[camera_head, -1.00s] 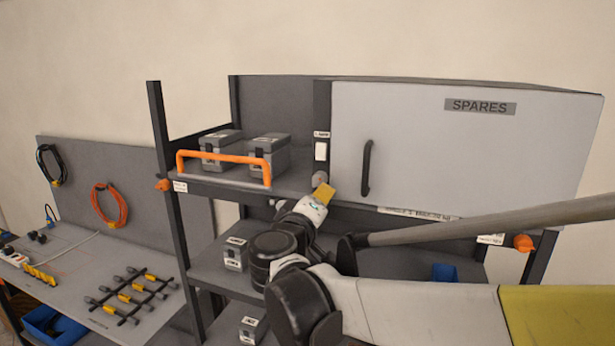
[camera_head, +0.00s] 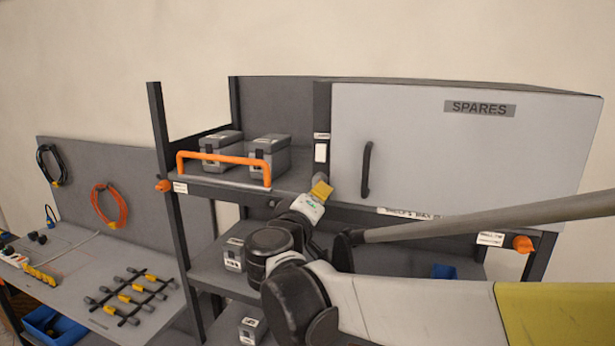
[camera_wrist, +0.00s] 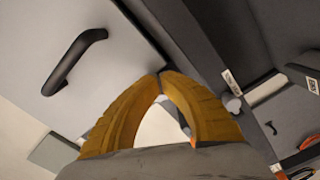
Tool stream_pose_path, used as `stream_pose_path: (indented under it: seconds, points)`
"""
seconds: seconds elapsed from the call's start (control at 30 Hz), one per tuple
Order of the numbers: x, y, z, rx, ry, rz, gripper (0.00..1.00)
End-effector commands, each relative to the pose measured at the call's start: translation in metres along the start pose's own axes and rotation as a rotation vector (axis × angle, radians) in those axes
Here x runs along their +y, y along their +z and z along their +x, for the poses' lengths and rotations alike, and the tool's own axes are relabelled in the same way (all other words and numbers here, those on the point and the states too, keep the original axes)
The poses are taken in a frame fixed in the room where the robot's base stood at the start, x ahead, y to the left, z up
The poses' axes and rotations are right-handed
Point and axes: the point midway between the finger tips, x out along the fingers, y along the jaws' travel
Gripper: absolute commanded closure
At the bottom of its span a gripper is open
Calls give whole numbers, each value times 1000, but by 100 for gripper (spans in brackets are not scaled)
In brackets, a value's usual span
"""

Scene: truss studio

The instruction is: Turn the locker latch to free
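The locker is a pale cabinet with a door (camera_head: 450,145) marked SPARES and a black bar handle (camera_head: 367,170). The handle is also at upper left in the wrist view (camera_wrist: 75,60). My gripper (camera_head: 321,188) has yellow fingers and is at the foot of the dark post left of the door. In the wrist view its fingertips (camera_wrist: 161,74) come together in an arch, by the door's edge and the post. I see nothing clearly held between them. The latch itself is not clear now; the gripper covers the spot at the post's foot.
Grey boxes (camera_head: 268,153) and an orange bar handle (camera_head: 225,158) are on the shelf left of the post. A grey pole (camera_head: 490,218) crosses in front of the locker at right. A workbench (camera_head: 75,270) stands at far left.

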Motion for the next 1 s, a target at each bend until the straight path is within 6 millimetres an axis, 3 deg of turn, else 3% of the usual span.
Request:
stream_pose_path:
  seconds: [1.0]
  points:
    - [15,-2,0,1,0,-1,100]
